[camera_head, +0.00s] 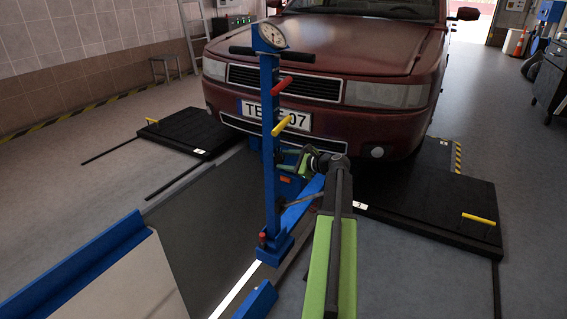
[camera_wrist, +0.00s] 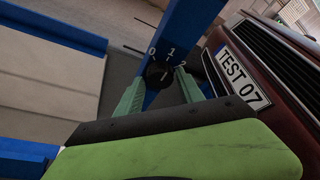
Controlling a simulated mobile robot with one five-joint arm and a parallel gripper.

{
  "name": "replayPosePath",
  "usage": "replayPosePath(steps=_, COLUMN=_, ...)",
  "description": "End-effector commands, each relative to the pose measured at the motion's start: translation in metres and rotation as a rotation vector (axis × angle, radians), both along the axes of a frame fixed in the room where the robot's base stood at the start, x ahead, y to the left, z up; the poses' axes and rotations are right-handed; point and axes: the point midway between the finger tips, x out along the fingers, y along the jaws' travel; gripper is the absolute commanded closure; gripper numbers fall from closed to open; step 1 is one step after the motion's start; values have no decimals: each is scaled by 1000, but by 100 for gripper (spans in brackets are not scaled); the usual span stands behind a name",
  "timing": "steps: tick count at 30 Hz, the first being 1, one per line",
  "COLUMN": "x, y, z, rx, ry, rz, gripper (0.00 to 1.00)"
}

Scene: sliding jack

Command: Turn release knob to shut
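The release knob (camera_wrist: 159,74) is a small round black knob with a white mark on the blue jack post (camera_wrist: 190,25). White numerals 0, 1 and 2 are printed around it. The mark's exact setting is hard to read. My gripper (camera_wrist: 161,77) has its two green fingers apart, one on each side of the knob. They look close to its sides; I cannot tell whether they touch. In the head view, my gripper (camera_head: 301,160) is right beside the blue post (camera_head: 268,150), partly hidden by my arm. The knob cannot be made out there.
A red lever (camera_head: 282,86), a yellow lever (camera_head: 283,125) and a gauge (camera_head: 272,36) are on the post. A dark red car (camera_head: 325,45) stands close behind. Black plates (camera_head: 188,130) flank the pit. A blue rail (camera_head: 85,260) is at lower left.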

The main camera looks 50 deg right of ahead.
Motion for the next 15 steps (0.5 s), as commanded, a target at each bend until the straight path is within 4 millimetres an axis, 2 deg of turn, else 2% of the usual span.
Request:
replayPosePath(steps=1, x=0, y=0, z=0, rx=0, ry=0, rz=0, gripper=63)
replayPosePath(steps=9, x=0, y=0, z=0, rx=0, ry=1, rz=1, gripper=98)
replayPosePath(steps=10, x=0, y=0, z=0, rx=0, ry=1, rz=1, gripper=100)
replayPosePath(steps=11, x=-5, y=30, z=0, rx=0, ry=0, rz=5, gripper=100)
replayPosePath(steps=12, x=-1, y=14, z=0, rx=0, ry=1, rz=4, gripper=99)
replayPosePath(steps=15, x=0, y=7, z=-2, rx=-6, ry=2, rz=8, gripper=100)
